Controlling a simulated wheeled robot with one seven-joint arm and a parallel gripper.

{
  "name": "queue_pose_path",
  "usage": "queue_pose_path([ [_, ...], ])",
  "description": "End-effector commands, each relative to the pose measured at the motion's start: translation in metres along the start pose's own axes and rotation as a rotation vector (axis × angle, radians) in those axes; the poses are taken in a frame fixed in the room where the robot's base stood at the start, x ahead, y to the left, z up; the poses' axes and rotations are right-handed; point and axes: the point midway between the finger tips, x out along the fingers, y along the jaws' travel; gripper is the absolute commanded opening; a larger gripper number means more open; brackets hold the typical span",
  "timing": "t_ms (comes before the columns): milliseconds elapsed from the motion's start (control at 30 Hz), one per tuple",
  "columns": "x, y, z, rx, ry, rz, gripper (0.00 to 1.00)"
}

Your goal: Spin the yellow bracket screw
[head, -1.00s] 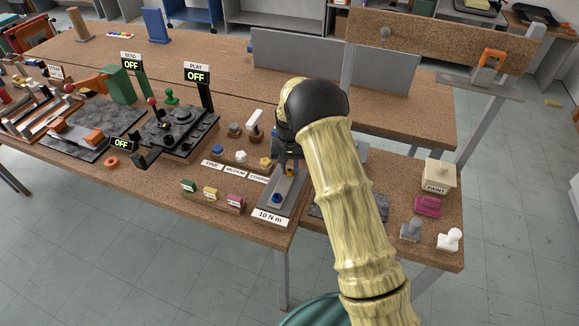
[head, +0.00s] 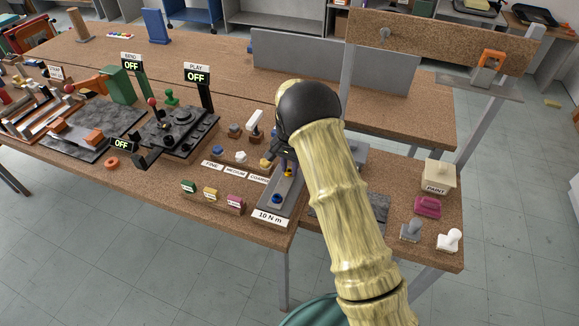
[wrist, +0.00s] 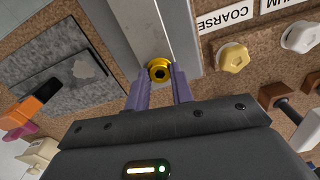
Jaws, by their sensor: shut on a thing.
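The yellow bracket screw (wrist: 160,70) is a round gold head with a dark hex socket, set on a grey metal bracket (wrist: 138,28) in the wrist view. My gripper (wrist: 159,80) has its two purple fingers on either side of the screw head, shut on it. In the head view my gripper (head: 287,163) is over the grey bracket (head: 269,209), which carries the "10 N m" label. A small yellow spot of the screw (head: 288,174) shows below the fingers. My arm hides part of the bracket there.
A pale yellow knob (wrist: 233,57) by the "COARSE" label and a white knob (wrist: 300,37) stand right of the bracket in the wrist view. A blue screw (head: 277,198) is nearer the front edge. Coloured blocks (head: 211,194) sit left.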

Motion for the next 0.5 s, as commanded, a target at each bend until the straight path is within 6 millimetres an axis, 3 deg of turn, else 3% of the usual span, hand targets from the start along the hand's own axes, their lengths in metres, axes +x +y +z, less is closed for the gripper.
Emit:
queue_pose_path([
  [167, -0.0022, -0.0014, -0.0014, -0.002, 0.005, -0.005, 0.00],
  [200, -0.0023, -0.0015, -0.0014, -0.002, 0.005, -0.005, 0.29],
  [300, -0.0019, -0.0012, -0.0011, -0.002, 0.004, -0.004, 0.45],
  [500, -0.0009, -0.0007, -0.0005, -0.003, 0.002, -0.002, 0.45],
])
